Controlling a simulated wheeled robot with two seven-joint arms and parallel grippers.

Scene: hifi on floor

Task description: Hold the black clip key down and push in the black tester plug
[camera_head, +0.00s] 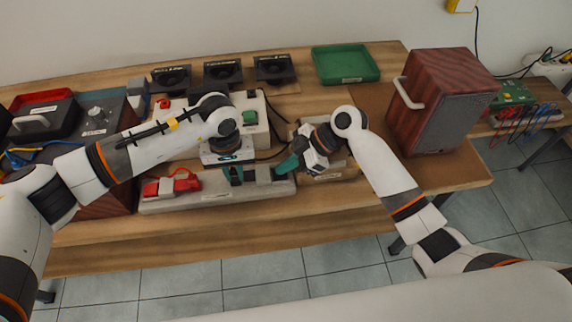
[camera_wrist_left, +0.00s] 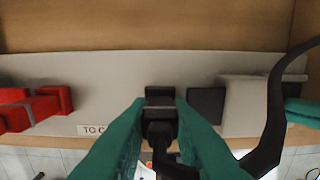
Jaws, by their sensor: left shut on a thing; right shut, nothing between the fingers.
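My left gripper (camera_head: 236,178) points down over the front of a light grey board (camera_head: 215,199). In the left wrist view its green fingers (camera_wrist_left: 160,125) are shut on the black tester plug (camera_wrist_left: 160,132). The plug is against or just in front of a black part on the board; I cannot tell how deep it sits. A black square, apparently the black clip key (camera_wrist_left: 206,105), is right of it, beside a light grey block (camera_wrist_left: 248,98). My right gripper (camera_head: 287,166) is shut and empty at the board's right end; its fingertip shows at the wrist view's right edge. Whether it touches the key is hidden.
Red clip parts (camera_head: 172,185) sit on the board's left. A black cable (camera_wrist_left: 278,105) loops on the right of the wrist view. A wooden speaker box (camera_head: 440,95) stands right, a green tray (camera_head: 345,63) and black speaker units (camera_head: 222,73) behind. The bench's front strip is clear.

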